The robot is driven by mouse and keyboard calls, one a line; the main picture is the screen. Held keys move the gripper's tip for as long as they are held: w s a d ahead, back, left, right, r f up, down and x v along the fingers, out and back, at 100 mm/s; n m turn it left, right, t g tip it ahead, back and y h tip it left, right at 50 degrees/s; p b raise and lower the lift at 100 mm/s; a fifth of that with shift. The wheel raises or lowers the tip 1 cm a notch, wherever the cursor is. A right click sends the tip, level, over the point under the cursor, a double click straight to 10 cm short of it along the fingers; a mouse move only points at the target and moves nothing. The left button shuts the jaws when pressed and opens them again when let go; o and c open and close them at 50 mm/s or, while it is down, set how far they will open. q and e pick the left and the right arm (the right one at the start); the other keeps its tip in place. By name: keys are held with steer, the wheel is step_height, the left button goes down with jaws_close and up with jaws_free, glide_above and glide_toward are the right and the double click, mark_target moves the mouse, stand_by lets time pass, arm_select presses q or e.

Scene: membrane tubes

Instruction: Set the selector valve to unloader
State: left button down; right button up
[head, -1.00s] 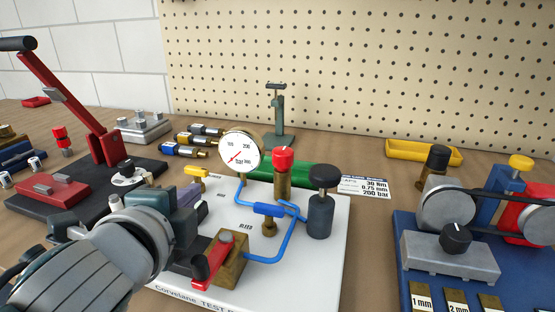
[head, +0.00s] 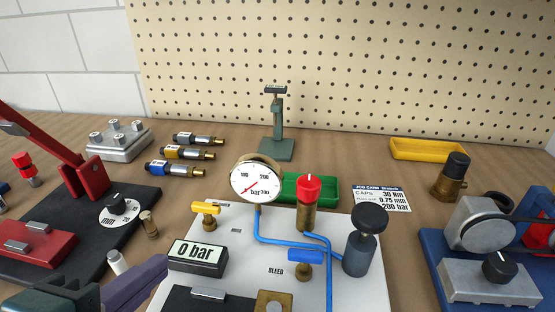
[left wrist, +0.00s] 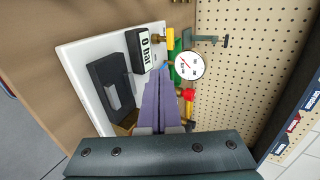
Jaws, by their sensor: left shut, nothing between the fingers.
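The white test panel (head: 225,270) carries several valves; no readable label names a selector. A yellow-handled valve (head: 205,208) stands at its back left. A blue-handled valve (head: 305,257) stands near the BLEED lettering. A red-topped brass valve (head: 308,190) stands upright behind it. A brass block (head: 275,302) is cut off by the bottom edge, and its red lever is out of the head view. My left gripper (head: 160,265) is shut and empty at the panel's left edge. Its purple fingers (left wrist: 158,80) lie together in the left wrist view, hiding part of the panel. My right gripper is not in view.
A gauge (head: 256,180) and a display reading 0 bar (head: 198,257) are on the panel. A black-knobbed cylinder (head: 362,240) stands at the right. The red-levered press (head: 75,170) is at the left. A green tray (head: 328,188) lies behind the panel.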

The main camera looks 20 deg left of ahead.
arm_select(q)
steer(key=b, duration=0.1)
glide_toward(211, 212)
steer(key=w+f, duration=0.2)
steer(key=f, duration=0.1)
steer(key=shift+a+f, duration=0.15)
steer(key=shift+f, duration=0.1)
steer(key=shift+w+a+r, duration=0.1)
steer(key=shift+w, duration=0.5)
steer(key=shift+w+a, duration=0.15)
steer(key=shift+w, duration=0.4)
steer(key=shift+w+a, duration=0.15)
steer(key=shift+w, duration=0.35)
